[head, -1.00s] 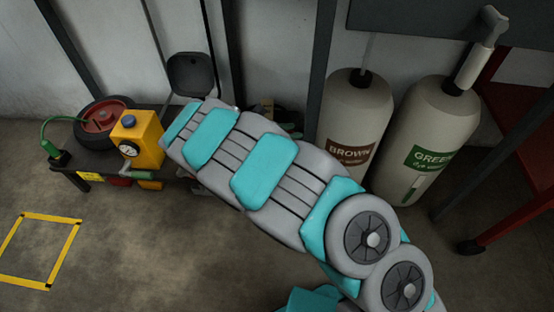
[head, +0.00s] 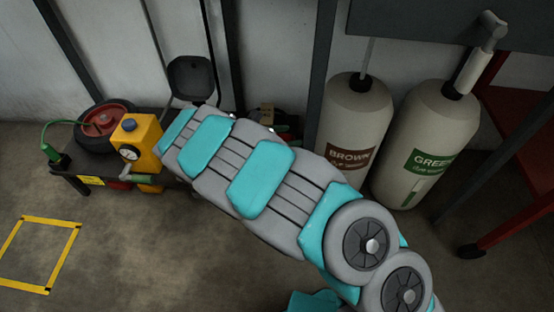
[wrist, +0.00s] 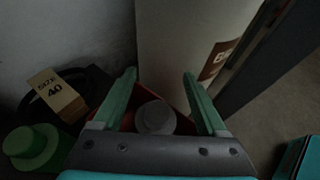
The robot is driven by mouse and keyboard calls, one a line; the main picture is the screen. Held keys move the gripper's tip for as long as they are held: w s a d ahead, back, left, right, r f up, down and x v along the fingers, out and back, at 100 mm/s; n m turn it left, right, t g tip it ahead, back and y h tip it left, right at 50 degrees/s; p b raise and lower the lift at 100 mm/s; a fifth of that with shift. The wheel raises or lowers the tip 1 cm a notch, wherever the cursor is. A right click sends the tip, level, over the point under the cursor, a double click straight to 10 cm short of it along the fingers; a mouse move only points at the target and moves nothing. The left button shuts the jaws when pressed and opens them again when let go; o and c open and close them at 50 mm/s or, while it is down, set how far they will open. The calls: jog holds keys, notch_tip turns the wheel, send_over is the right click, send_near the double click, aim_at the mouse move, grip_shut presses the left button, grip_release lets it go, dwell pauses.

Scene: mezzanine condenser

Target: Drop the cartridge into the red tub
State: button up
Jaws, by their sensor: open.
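In the wrist view, my gripper (wrist: 160,76) is open, its two green fingers apart. A pale round-ended thing (wrist: 155,117), likely the cartridge, shows between the fingers, apart from both. Red walls, likely of the red tub (wrist: 183,101), show around it; the pale thing appears to be within them, but its lower part is hidden and its depth is unclear. In the head view my arm covers the gripper, the pale thing and most of the tub.
The BROWN cylinder (head: 352,120) stands just beyond the fingers, with the GREEN cylinder (head: 428,140) beside it. A SIZE 40 block (wrist: 57,95) and a green round thing (wrist: 32,147) lie left of the gripper. A yellow device (head: 137,140) stands on the low bench.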

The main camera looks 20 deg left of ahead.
jog(key=v, duration=0.6)
jog(key=shift+s+a+p, duration=0.15)
jog(key=shift+p, duration=0.15)
jog(key=shift+r, duration=0.15)
